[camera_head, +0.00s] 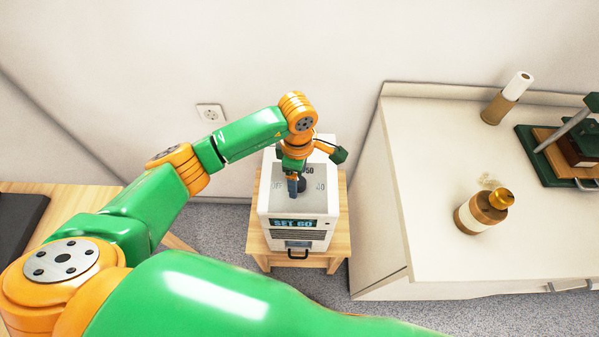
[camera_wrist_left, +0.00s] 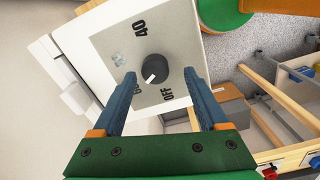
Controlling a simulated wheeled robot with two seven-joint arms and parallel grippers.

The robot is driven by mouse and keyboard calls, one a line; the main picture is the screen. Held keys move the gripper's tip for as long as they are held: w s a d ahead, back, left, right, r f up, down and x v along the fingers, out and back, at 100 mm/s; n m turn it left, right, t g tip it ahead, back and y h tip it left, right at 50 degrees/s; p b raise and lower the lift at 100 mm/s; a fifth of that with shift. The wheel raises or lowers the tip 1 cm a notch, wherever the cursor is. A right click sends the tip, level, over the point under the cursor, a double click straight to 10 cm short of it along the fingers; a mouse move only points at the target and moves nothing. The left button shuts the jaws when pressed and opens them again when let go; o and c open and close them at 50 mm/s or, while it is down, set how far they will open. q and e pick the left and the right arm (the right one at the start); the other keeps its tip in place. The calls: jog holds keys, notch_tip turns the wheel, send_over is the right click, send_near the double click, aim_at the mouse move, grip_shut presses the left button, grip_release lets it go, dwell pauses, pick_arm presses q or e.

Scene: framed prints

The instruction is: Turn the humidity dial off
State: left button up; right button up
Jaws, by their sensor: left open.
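The humidity dial (camera_wrist_left: 153,71) is a round black knob with a white pointer mark, on a grey panel on top of a white box-shaped appliance (camera_head: 262,205). In the left wrist view the mark points down-left, towards a label partly hidden by a finger. "40" and "OFF" are printed around the dial. A display on the box front (camera_head: 293,223) reads "SET 60". My left gripper (camera_head: 297,187) is over the top panel. In the left wrist view its blue fingers (camera_wrist_left: 160,76) are open, one on either side of the dial, with gaps visible. My right gripper is not in view.
The appliance stands on a small wooden stand (camera_head: 340,245). A wall with a socket (camera_head: 210,112) is behind. A wooden table (camera_head: 60,205) is left.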

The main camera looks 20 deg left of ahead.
pick_arm(q)
jog(key=shift+w+f, duration=0.15)
jog(key=shift+f, duration=0.75)
jog(key=shift+w+f, duration=0.25)
jog(key=shift+w, duration=0.1)
jog(key=shift+s+r, duration=0.1)
jog(key=shift+s, duration=0.1)
jog(key=c, duration=0.6)
grip_shut()
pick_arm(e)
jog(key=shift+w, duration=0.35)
